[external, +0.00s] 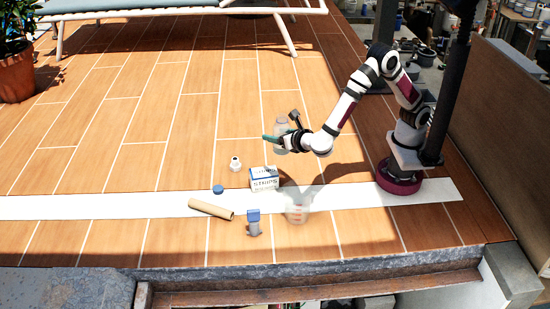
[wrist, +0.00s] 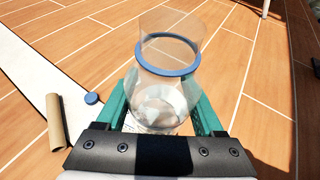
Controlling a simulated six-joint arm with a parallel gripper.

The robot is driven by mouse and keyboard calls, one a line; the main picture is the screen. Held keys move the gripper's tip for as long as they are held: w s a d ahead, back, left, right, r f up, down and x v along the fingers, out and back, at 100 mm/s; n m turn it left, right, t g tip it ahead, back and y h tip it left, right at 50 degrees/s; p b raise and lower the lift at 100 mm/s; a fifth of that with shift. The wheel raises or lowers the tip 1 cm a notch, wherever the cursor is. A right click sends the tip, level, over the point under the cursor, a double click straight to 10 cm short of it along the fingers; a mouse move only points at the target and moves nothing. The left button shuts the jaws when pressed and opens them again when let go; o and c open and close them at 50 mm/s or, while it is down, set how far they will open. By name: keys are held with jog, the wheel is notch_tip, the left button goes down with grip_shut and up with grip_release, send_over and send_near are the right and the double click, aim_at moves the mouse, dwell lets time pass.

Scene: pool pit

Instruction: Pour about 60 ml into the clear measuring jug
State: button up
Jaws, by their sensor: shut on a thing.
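My gripper (external: 276,139) is shut on a clear bottle (external: 282,124) and holds it well above the deck. In the wrist view the bottle (wrist: 168,55) stands between the teal fingers of my gripper (wrist: 160,85). It has a wide clear mouth and a blue ring around its neck. It looks roughly upright; I cannot tell how much liquid is in it. The clear measuring jug (external: 297,211), with red markings, stands on the deck at the white strip's front edge. It is below and slightly right of my gripper in the external view; I cannot make out it in the wrist view.
A test-strips box (external: 263,180) stands just left of the jug. Nearby are a blue-topped small container (external: 254,226), a cardboard tube (external: 211,209), a blue cap (external: 218,189) and a small white bottle (external: 235,163). The deck's stone edge (external: 330,262) lies in front. Open deck lies behind.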

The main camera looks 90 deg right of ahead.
jog(key=w+a+n+t+y, duration=0.2)
jog(key=w+a, duration=0.1)
jog(key=a, duration=0.7)
jog(key=w+a+n+t+y, duration=0.1)
jog(key=w+a+n+t, duration=0.15)
jog(key=a, duration=0.75)
jog(key=shift+m+g, duration=0.25)
jog(key=shift+g, duration=0.3)
notch_tip(320, 180, down, 5)
jog(key=shift+s+r+m, duration=0.1)
jog(key=shift+m, duration=0.2)
